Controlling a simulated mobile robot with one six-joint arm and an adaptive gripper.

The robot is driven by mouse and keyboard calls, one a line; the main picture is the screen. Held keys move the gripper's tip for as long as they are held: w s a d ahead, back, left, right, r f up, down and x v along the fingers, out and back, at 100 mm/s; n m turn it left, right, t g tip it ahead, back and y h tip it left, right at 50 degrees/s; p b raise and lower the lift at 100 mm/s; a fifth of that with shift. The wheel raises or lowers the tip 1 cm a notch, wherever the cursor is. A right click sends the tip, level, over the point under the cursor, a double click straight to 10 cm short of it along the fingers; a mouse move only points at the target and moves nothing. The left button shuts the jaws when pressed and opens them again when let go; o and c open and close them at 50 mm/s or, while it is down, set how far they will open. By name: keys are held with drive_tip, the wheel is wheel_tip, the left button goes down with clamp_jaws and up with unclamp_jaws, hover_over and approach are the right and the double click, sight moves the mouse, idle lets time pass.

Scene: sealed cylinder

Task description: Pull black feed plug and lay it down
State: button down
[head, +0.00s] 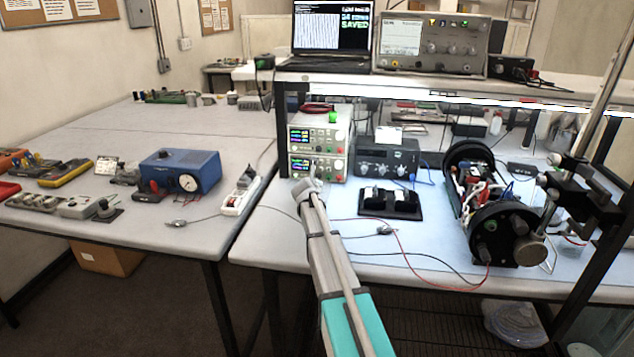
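My gripper (313,183) is at the end of my grey and teal arm, in front of the lower of two stacked bench power supplies (318,165). It is too small to tell whether its fingers are open or hold anything, or whether it touches the supply's front. I cannot pick out the black feed plug for certain; my gripper may hide it. A black lead (415,268) and a red lead (403,250) run over the bench to the near end of the open black cylinder (497,235) at right. A small metal-coloured piece (385,229) lies by the red lead.
A black stand with two pads (390,203) sits right of my arm. A black instrument box (387,160) stands beside the supplies. A clamp stand (580,195) rises at far right. A white power strip (240,196) lies at left. The bench's front edge area is mostly clear.

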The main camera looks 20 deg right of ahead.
drive_tip(key=shift+s+a, duration=0.6)
drive_tip(key=shift+s, duration=0.2)
drive_tip(key=shift+s+a, duration=0.25)
drive_tip(key=shift+s, duration=0.2)
drive_tip(key=shift+r, duration=0.15)
